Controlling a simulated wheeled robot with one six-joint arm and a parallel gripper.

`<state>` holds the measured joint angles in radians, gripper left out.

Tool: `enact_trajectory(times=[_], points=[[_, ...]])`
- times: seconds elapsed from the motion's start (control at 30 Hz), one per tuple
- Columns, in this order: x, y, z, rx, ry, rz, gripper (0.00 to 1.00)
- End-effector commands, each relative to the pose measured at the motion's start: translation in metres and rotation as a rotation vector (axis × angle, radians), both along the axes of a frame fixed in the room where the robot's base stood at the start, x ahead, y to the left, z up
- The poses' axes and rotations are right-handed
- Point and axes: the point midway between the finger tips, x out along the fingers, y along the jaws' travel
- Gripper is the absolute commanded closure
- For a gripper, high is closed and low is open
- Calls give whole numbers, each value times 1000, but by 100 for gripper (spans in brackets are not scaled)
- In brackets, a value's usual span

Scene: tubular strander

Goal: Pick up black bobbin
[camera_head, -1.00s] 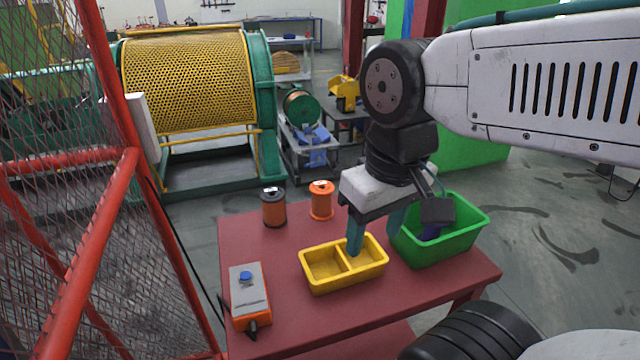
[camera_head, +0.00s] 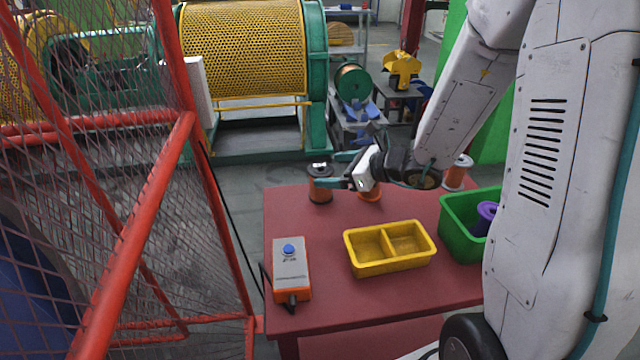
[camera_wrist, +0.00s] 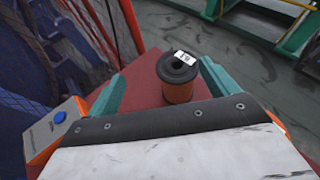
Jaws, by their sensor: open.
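The black bobbin (camera_head: 320,184), with black flanges, a copper-orange winding and a white label on top, stands upright at the table's far left corner. It also shows in the wrist view (camera_wrist: 178,82), ahead of my gripper and between the lines of its two fingers, nearer the right one. My gripper (camera_head: 334,170) has green fingers spread apart, pointing left at the bobbin from its right side. The fingertips are close to the bobbin; I cannot tell whether they reach around it. Nothing is held.
An orange bobbin (camera_head: 370,195) stands partly hidden behind my gripper. A white-flanged bobbin (camera_head: 456,173) stands farther right. A yellow two-part tray (camera_head: 390,266), a green bin (camera_head: 460,243) with a purple spool (camera_head: 486,214), and a button box (camera_head: 291,265) sit on the red table (camera_head: 330,312). Red mesh fencing (camera_head: 150,190) stands left.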

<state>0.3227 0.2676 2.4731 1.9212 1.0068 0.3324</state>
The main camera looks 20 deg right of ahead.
Motion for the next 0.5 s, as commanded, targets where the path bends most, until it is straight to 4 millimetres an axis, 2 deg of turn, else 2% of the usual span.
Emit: enact_trajectory(times=[0.03, 0.17, 0.5], points=[[4, -8, -9, 22, 22, -45, 13], [12, -15, -19, 51, 47, -106, 13], [37, 2, -30, 53, 47, -112, 13]])
